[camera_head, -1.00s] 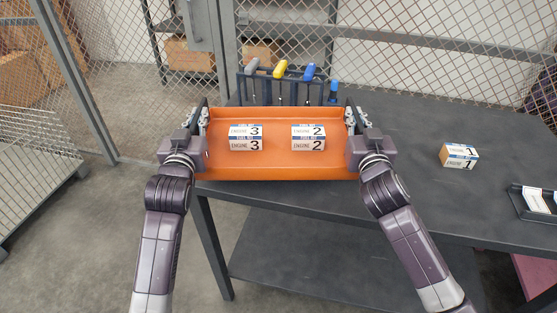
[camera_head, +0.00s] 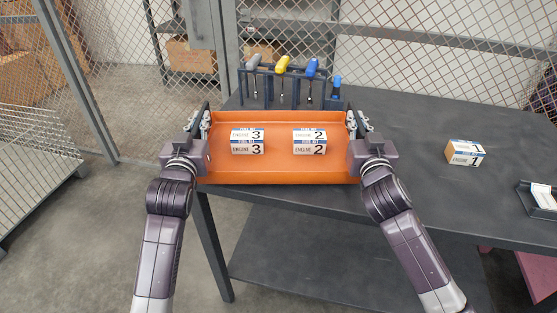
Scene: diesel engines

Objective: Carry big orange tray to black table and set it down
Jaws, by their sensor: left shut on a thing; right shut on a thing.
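The big orange tray (camera_head: 278,172) is level between my two grippers, over the front left part of the black table (camera_head: 408,150). I cannot tell whether its underside touches the table top. It holds two boxes, one marked engine 3 (camera_head: 247,141) on the left and one marked engine 2 (camera_head: 309,142) on the right. My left gripper (camera_head: 204,122) is shut on the tray's left end. My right gripper (camera_head: 352,122) is shut on its right end. The fingertips are partly hidden by the tray walls and gripper bodies.
A tool rack (camera_head: 290,88) with several screwdrivers stands close behind the tray. A box marked engine 1 (camera_head: 465,153) and a small dark holder (camera_head: 540,199) stand to the right. The table is clear between tray and engine 1 box. Wire fencing (camera_head: 430,60) runs behind.

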